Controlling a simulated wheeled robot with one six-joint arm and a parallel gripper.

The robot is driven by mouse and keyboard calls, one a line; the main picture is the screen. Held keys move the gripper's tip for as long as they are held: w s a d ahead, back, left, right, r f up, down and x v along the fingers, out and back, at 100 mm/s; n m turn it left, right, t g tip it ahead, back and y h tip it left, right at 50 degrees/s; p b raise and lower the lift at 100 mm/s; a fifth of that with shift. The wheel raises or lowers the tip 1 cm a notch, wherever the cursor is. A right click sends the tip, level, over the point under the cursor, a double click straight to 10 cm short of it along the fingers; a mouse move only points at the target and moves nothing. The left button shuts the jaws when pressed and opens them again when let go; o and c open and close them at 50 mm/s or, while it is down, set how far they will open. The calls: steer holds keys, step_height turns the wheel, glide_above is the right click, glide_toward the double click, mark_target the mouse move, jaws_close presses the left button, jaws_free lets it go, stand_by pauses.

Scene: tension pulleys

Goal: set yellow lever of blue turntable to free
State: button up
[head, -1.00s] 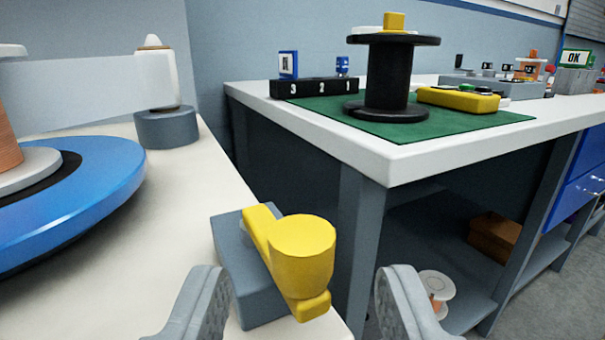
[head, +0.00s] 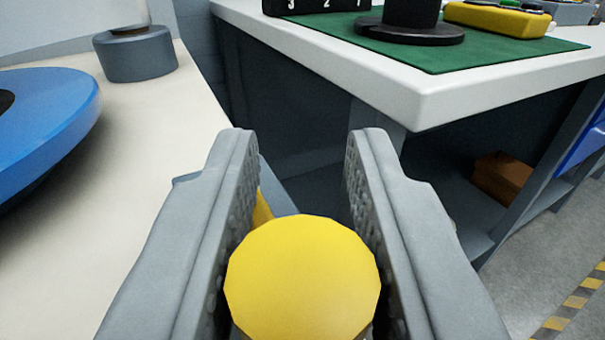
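The yellow lever (head: 302,280) shows its round knob at the bottom middle of the head view. A short part of its arm shows behind the knob, and its grey base is mostly hidden by my fingers. My gripper (head: 302,150) is open, with one finger on each side of the knob. A narrow gap shows at the right of the knob; whether the left finger touches it I cannot tell. The blue turntable (head: 60,125) is at the left, cut off by the picture edge.
A grey round post base (head: 135,53) stands on the white bench (head: 130,200) behind the turntable. At the right, another white table (head: 440,95) carries a green mat (head: 480,57), a black spool (head: 410,25) and a yellow box (head: 498,17). A brown box (head: 502,178) lies on the shelf below.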

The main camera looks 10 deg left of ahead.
jaws_close()
steer(key=shift+s+a+r+m+h, duration=0.1)
steer(key=shift+a+m+h, duration=0.1)
steer(key=shift+m+h, duration=0.5)
steer(key=shift+s+a+r+m+h, duration=0.15)
steer(key=shift+m+h, duration=0.25)
steer(key=shift+h, duration=0.6)
steer(key=shift+s+a+m+h, duration=0.1)
steer(key=shift+a+m+h, duration=0.2)
steer(key=shift+m+h, duration=0.55)
steer(key=shift+a+h, duration=0.1)
steer(key=shift+h, duration=0.45)
steer(key=shift+s+f+m+h, duration=0.1)
steer(key=shift+f+m+h, duration=0.05)
steer(key=shift+m+h, duration=0.3)
steer(key=o, duration=0.5)
jaws_free()
steer(key=shift+o, duration=0.2)
steer(key=shift+s, duration=0.15)
